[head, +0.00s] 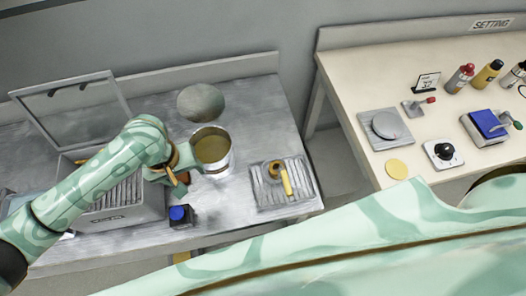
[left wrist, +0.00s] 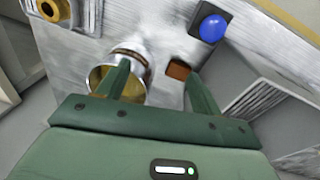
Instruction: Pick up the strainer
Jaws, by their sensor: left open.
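A steel vessel (head: 212,148) with a gold-brown inside stands on the grey bench; I cannot tell whether it is the strainer. A small ring-shaped piece with a yellow handle (head: 287,182) lies on a ridged tray and could also be it. My left gripper (head: 186,175) is open at the near left side of the vessel. In the left wrist view my left gripper (left wrist: 155,78) has one finger over the steel vessel (left wrist: 103,78). A brown block (left wrist: 178,70) shows between the fingers, nearer the other one. My right gripper is not in view.
A slatted metal box (head: 125,200) with a raised lid (head: 75,110) stands left, beneath my left arm. A blue-topped button box (head: 181,215) sits near the front edge. A round disc (head: 200,102) is behind the vessel. A cream table (head: 350,70) with bottles stands right.

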